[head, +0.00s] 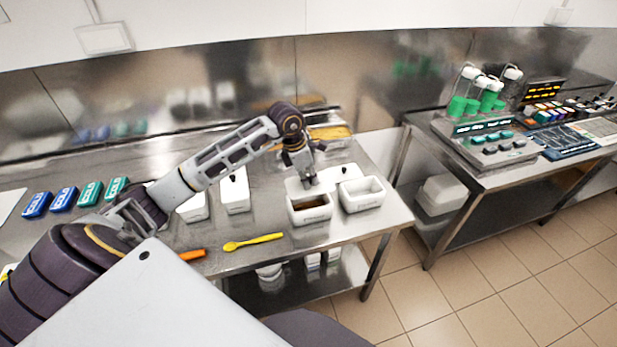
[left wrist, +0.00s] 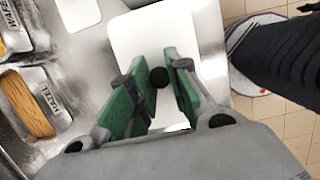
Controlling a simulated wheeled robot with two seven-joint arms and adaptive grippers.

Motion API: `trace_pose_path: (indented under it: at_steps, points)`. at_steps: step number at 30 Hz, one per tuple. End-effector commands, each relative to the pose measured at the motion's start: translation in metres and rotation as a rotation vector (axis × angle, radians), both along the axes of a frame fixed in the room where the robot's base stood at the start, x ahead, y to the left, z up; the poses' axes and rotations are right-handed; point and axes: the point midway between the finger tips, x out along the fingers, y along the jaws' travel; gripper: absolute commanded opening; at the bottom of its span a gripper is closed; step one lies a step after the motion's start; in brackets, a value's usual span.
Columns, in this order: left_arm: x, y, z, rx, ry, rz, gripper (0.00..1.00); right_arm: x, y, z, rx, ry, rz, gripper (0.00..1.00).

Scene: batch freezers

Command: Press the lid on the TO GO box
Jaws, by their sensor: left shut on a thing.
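My left gripper (head: 311,182) reaches down over the right end of the steel table. In the left wrist view its green-padded fingers (left wrist: 158,88) are closed around the black knob (left wrist: 159,77) of a white lid (left wrist: 140,45). In the head view this lid (head: 293,185) is partly hidden by the gripper, at the back of a white box (head: 310,214) with brown contents. A second white box (head: 349,206), open and empty, stands to its right. The box labels are too small to read, so I cannot tell which is TO GO. My right gripper is not in view.
Another white lid (head: 348,173) with a black knob lies behind the boxes. White containers (head: 234,198), a yellow spoon (head: 253,242) and blue and green packs (head: 62,199) are farther left. A tub labelled HAZEL (left wrist: 43,84) is beside my gripper. A second table (head: 480,175) stands right.

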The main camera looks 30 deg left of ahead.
Motion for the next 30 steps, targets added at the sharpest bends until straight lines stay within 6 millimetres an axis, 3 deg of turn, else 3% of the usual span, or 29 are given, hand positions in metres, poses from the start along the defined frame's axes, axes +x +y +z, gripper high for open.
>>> trace_pose_path:
  at_steps: [30]
  points:
    - [0.0, 0.0, -0.054, 0.001, 0.001, 0.0, 0.02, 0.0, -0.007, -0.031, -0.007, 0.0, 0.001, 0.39]
